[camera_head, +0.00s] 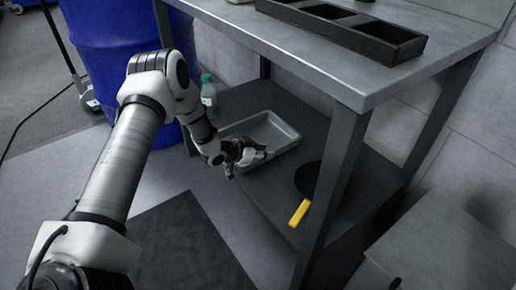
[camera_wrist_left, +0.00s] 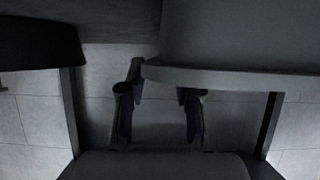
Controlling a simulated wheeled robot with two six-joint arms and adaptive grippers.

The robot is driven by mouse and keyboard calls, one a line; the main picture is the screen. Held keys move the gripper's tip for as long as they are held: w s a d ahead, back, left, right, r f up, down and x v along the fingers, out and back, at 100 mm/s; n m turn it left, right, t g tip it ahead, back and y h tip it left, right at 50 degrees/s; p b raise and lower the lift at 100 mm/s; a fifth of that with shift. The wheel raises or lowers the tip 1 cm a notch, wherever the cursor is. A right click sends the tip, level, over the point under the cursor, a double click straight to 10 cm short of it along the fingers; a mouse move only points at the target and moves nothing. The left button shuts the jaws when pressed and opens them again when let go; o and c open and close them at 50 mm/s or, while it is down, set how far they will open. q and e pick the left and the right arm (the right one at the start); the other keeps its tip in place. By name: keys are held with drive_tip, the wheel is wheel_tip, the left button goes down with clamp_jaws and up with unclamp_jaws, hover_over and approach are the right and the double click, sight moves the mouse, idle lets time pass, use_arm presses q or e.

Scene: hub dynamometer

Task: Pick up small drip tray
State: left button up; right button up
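The small drip tray (camera_head: 283,145) is a shallow grey rectangular tray lying on the dark lower shelf of the metal table. My left gripper (camera_head: 254,156) is at its near side, close to the rim. In the left wrist view the tray (camera_wrist_left: 240,76) appears as a large grey shape with a pale rim at the upper right. There my left gripper (camera_wrist_left: 160,95) has its fingers spread apart, with the tips close to or overlapping the rim. I cannot tell whether they touch it. My right gripper is not in view.
A green-capped bottle (camera_head: 208,92) stands behind left, near a blue drum (camera_head: 110,50). The tabletop (camera_head: 290,50) overhangs the shelf, and a table leg (camera_head: 338,170) stands at the front.

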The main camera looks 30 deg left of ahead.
use_arm(q)
drive_tip(key=x, duration=0.1)
drive_tip(key=b+x, duration=0.1)
drive_tip(key=x, duration=0.1)
drive_tip(key=shift+f, duration=0.35)
drive_tip(key=shift+w, duration=0.25)
drive_tip(key=shift+r, duration=0.2)
drive_tip(key=shift+c, duration=0.3)
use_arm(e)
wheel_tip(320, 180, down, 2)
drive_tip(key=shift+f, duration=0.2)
use_arm(q)
clamp_jaws()
